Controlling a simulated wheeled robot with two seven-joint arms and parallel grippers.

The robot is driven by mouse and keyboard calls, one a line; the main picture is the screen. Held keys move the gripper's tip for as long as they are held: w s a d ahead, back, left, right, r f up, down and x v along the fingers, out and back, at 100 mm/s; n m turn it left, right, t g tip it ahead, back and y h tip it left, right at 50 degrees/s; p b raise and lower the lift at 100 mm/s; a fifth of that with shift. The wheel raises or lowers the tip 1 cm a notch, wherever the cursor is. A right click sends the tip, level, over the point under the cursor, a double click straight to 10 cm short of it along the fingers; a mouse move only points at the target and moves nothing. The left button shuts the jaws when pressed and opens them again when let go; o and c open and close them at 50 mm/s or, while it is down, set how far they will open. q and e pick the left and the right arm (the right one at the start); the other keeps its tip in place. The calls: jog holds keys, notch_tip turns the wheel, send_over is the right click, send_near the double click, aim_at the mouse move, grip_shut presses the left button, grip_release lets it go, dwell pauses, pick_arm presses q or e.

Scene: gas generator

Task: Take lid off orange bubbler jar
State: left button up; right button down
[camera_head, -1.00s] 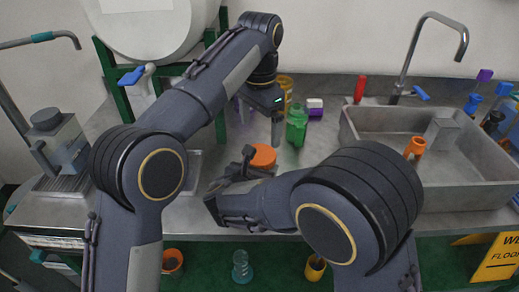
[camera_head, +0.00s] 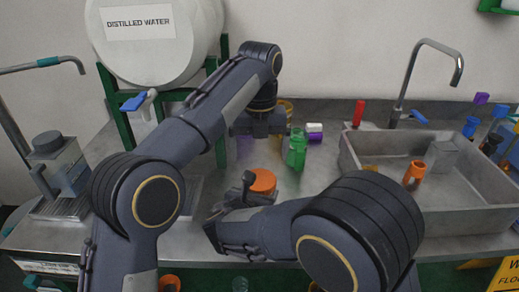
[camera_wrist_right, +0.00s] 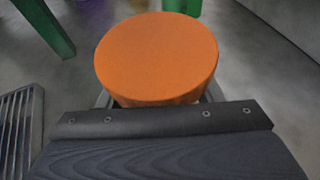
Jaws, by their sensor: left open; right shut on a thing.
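The orange bubbler jar shows as a round orange top, its lid (camera_head: 262,181), in front of my right gripper (camera_head: 247,186) at the middle of the counter. In the right wrist view the lid (camera_wrist_right: 155,55) fills the upper middle. My right gripper's fingers show at both sides below the lid's rim, shut on the orange jar. The jar's body is hidden under the lid. My left gripper (camera_head: 262,125) is open and empty, behind and above the lid, beside the green jar. Its fingertips are hard to make out.
A green jar (camera_head: 297,150) stands right behind the lid, with a purple-and-white piece (camera_head: 314,131) behind it. The sink (camera_head: 440,205) with an orange tube (camera_head: 414,175) is at the right. A distilled water tank (camera_head: 150,35) is at the upper left.

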aim_at(259, 179)
pick_arm(q)
jog(key=shift+f+m, duration=0.3)
jog(key=shift+f, duration=0.2)
notch_tip(259, 179, down, 7)
jog(key=c, duration=1)
jog(key=n, duration=0.3)
jog(key=o, duration=1.1)
